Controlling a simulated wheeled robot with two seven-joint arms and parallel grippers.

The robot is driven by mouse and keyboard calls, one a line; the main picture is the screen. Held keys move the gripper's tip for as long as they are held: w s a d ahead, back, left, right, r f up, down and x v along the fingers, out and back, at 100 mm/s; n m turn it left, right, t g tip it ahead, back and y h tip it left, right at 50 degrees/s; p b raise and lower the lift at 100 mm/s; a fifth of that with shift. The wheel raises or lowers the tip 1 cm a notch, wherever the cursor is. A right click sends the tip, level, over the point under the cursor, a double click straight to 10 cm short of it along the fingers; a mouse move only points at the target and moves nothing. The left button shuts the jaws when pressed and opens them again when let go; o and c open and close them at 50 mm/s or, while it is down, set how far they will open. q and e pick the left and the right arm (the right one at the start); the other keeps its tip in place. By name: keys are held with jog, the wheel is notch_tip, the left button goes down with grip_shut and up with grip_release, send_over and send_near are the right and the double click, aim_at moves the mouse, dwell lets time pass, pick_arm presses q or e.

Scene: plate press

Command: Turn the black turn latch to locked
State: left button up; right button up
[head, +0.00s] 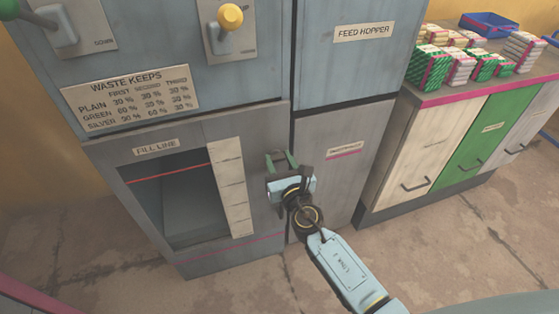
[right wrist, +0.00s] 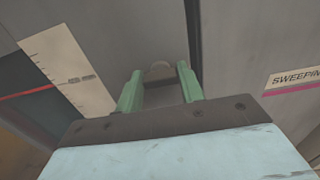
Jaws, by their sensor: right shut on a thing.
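My right gripper (head: 281,158) is at the lower front of the grey press cabinet, close to the upright seam between the fill-line section and the sweepings section. In the right wrist view its two green fingers (right wrist: 159,84) stand either side of a small dark, round-topped piece, which looks like the turn latch (right wrist: 160,71). The gripper is shut on it. The fingers hide most of the latch, and I cannot tell which way it is turned. My left gripper is not in view.
The fill-line opening (head: 180,207) and its pale scale strip (head: 230,188) are left of the gripper. A yellow-knobbed lever (head: 230,18) is above. A counter (head: 470,88) with stacked packets (head: 432,66) and a blue tray (head: 488,24) stands right. Floor in front is clear.

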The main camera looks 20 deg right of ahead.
jog(key=shift+m, duration=0.5)
jog(key=shift+m+b, duration=0.4)
jog(key=shift+m, duration=0.3)
jog(key=m+b, duration=0.1)
jog(key=m, duration=0.2)
jog(key=shift+d+m, duration=0.15)
jog(key=shift+m, duration=0.15)
jog(key=shift+m+b, duration=0.3)
jog(key=shift+m, duration=0.2)
jog(key=m+b, duration=0.1)
jog(key=m, duration=0.4)
jog(key=shift+f, duration=0.15)
jog(key=m, duration=0.3)
jog(key=shift+d+b, duration=0.1)
jog(key=shift+b, duration=0.3)
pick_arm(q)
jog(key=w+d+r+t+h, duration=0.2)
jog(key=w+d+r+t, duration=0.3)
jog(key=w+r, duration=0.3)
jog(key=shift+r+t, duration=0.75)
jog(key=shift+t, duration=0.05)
pick_arm(e)
jog(key=shift+m, duration=1.3)
